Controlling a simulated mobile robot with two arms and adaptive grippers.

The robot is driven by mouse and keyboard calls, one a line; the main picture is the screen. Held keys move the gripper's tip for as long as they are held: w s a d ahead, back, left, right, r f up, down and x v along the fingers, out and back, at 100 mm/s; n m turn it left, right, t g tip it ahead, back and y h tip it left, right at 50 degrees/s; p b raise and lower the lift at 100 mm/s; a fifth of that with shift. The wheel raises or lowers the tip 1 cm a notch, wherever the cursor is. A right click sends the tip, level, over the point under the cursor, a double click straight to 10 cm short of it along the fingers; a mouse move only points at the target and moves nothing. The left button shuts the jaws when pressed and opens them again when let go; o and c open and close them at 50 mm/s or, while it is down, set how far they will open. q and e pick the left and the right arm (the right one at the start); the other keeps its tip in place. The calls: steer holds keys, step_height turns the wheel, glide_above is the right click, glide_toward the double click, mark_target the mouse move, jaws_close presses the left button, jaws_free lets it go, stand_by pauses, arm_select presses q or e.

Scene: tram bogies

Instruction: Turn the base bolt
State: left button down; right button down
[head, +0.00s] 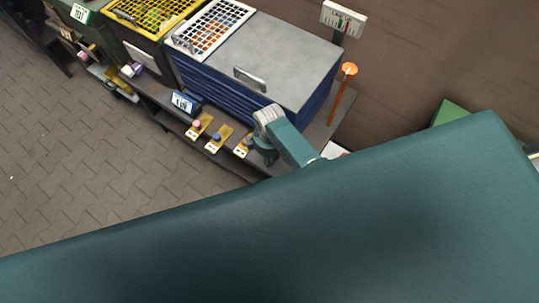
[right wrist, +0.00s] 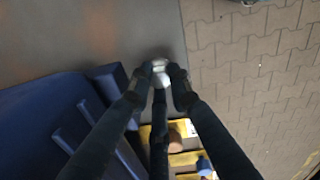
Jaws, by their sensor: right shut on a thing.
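My right gripper (head: 264,156) reaches down at the front edge of the blue cabinet's dark base, beside the rightmost yellow plate (head: 242,150). In the right wrist view its fingers (right wrist: 160,82) are closed around a small pale, round-topped piece (right wrist: 161,74), which looks like the base bolt. The fingers hide most of the bolt, and in the head view the gripper covers it. I cannot tell whether it has turned. My left gripper is not in view.
Two more yellow plates, with a pink knob (head: 196,124) and a blue knob (head: 216,138), sit along the ledge to the left. The blue cabinet (head: 285,60) stands behind. An orange-topped post (head: 348,72) stands right. Paved floor (head: 80,150) is clear. My teal arm blocks the lower view.

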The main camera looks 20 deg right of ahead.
steer(key=m+p, duration=0.1)
steer(key=m, duration=0.4)
steer(key=shift+r+m+p, duration=0.1)
steer(key=shift+m+p, duration=0.2)
steer(key=shift+p, duration=0.1)
steer(key=m, duration=0.4)
steer(key=shift+m+p, duration=0.4)
steer(key=c, duration=1.6)
jaws_free()
step_height(320, 180, up, 12)
steer(key=shift+f, duration=0.1)
